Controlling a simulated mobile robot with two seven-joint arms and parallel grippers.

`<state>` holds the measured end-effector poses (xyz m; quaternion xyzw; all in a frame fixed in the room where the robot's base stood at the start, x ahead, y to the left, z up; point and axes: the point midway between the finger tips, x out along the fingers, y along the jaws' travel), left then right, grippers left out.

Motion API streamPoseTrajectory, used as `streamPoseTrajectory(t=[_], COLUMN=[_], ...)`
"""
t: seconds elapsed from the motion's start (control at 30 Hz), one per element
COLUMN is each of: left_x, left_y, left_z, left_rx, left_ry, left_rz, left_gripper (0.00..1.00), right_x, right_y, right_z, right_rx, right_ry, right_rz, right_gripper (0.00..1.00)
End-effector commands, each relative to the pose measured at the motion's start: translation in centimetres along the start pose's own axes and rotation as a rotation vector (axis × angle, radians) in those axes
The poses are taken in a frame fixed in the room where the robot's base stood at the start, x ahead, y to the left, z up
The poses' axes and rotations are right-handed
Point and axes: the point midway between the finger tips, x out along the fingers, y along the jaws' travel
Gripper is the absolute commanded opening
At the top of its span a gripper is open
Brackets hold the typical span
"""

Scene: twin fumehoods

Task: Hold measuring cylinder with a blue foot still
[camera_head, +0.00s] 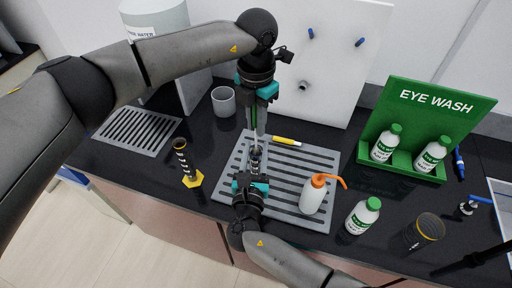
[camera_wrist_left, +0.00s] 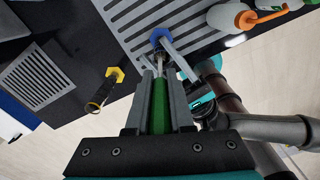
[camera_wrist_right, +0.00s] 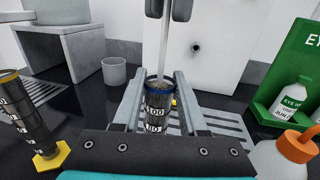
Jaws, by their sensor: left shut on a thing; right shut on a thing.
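The measuring cylinder (camera_head: 256,153), dark with white scale marks, stands over the grey slotted mat (camera_head: 315,160). Its blue foot (camera_wrist_left: 160,36) shows in the left wrist view. My right gripper (camera_head: 254,170) is shut on the cylinder; the right wrist view shows the upright cylinder (camera_wrist_right: 157,105) between the fingers. My left gripper (camera_head: 258,136) points down above it, shut on a slim rod with a green part (camera_wrist_left: 160,105). In the right wrist view, the pale rod (camera_wrist_right: 164,55) reaches down to the cylinder mouth. Whether it touches the inside is hidden.
A second cylinder with a yellow foot (camera_head: 192,180) stands left of the mat. A wash bottle with an orange spout (camera_head: 313,195) stands on the mat's right part. A grey mug (camera_head: 223,101) stands behind. The green eye wash stand (camera_head: 428,125) is at right.

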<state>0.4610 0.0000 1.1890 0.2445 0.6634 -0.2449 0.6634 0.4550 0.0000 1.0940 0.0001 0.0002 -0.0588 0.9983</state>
Motion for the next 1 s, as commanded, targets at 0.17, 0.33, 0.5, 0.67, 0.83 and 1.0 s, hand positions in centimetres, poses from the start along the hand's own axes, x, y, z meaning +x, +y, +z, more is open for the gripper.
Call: streamPoseTrajectory(t=[0.17, 0.33, 0.5, 0.67, 0.83, 1.0], left_x=[1.7, 2.4, 2.3, 1.9, 0.3, -0.7], left_y=[0.0, 0.0, 0.0, 0.1, 0.1, 0.1], left_z=[0.0, 0.0, 0.0, 0.1, 0.1, 0.1], left_rx=[-0.002, 0.000, 0.000, 0.000, 0.001, 0.000], left_ry=[0.000, -0.001, -0.001, -0.003, -0.004, -0.003], left_rz=[0.001, 0.002, 0.001, 0.002, 0.002, 0.002], left_gripper=[0.00, 0.00, 0.00, 0.00, 0.00, 0.00], right_x=[0.0, 0.0, 0.0, 0.0, 0.0, 0.0], right_y=[0.0, 0.0, 0.0, 0.0, 0.0, 0.0], right_z=[0.0, 0.0, 0.0, 0.0, 0.0, 0.0], right_rx=[0.000, 0.000, 0.000, 0.000, 0.000, 0.000], right_ry=[0.000, 0.000, 0.000, 0.000, 0.000, 0.000], right_rz=[0.000, 0.000, 0.000, 0.000, 0.000, 0.000], right_gripper=[0.11, 0.11, 0.11, 0.11, 0.11, 0.11])
